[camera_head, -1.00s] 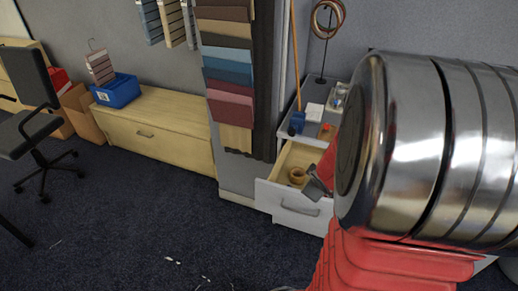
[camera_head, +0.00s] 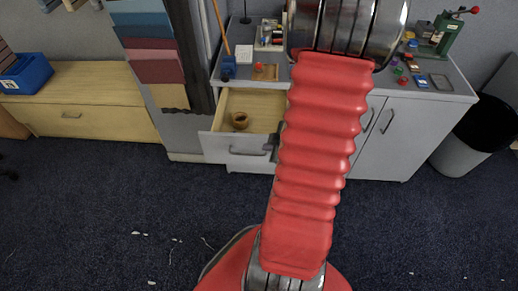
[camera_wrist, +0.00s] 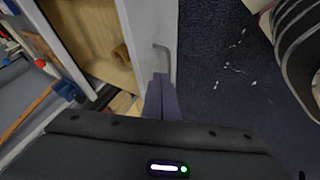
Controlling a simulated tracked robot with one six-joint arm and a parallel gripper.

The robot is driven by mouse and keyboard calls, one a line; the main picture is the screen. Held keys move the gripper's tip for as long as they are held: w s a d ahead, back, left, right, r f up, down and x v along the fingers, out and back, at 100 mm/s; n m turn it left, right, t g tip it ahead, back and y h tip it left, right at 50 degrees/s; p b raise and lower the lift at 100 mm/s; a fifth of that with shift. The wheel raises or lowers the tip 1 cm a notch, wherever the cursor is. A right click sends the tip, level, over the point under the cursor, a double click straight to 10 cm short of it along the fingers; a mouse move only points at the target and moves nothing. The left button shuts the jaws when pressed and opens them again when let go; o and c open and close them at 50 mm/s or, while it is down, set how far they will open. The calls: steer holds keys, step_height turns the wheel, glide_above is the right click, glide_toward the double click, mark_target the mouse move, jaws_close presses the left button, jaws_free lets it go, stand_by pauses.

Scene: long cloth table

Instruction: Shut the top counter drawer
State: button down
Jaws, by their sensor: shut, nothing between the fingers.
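The top counter drawer (camera_head: 232,147) stands pulled out of the grey-white counter, its inside showing light wood. A brown ring-shaped thing (camera_head: 240,121) lies in it. In the wrist view the drawer front (camera_wrist: 148,22) runs up the middle, with its grey handle (camera_wrist: 164,56) on the outer face. My gripper (camera_wrist: 161,80) is shut and empty, its fingertips at the drawer front close to the handle; I cannot tell whether they touch. In the head view my red-sleeved arm hides most of the gripper (camera_head: 271,143) and the drawer's right end.
The counter top (camera_head: 440,88) carries small tools, coloured pieces and a green press (camera_head: 436,38). A grey bin (camera_head: 476,135) stands at the right. A low wooden cabinet (camera_head: 80,105) and hanging colour samples (camera_head: 150,45) are at the left. The dark carpet in front is mostly clear, with white scraps.

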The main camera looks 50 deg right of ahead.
glide_toward(254, 150)
steer(key=shift+x, duration=2.2)
